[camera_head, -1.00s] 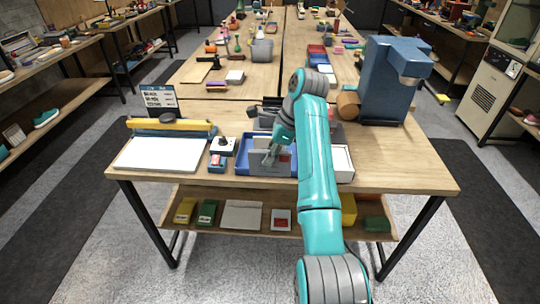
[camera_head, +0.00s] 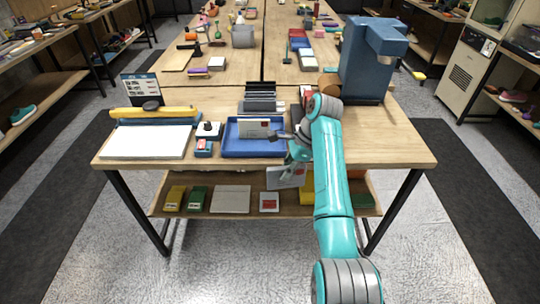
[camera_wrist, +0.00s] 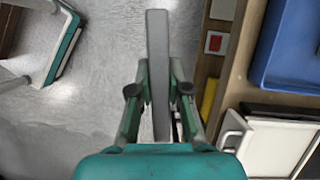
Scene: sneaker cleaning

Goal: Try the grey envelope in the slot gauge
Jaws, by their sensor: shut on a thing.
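My gripper (camera_head: 297,152) is at the table's front edge, right of the blue tray. It is shut on the grey envelope (camera_head: 287,178), which hangs below it in front of the table edge. In the wrist view the envelope (camera_wrist: 158,60) shows edge-on as a thin grey slab between the fingers (camera_wrist: 158,92), over the floor. I cannot pick out the slot gauge for certain. A white, rimmed box (camera_wrist: 265,140) beside the blue tray shows in the wrist view; my arm covers that area in the head view.
A blue machine (camera_head: 366,65) stands at the back right. A scale-like device (camera_head: 207,130) and a white board (camera_head: 145,143) are left. The table's right front is clear.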

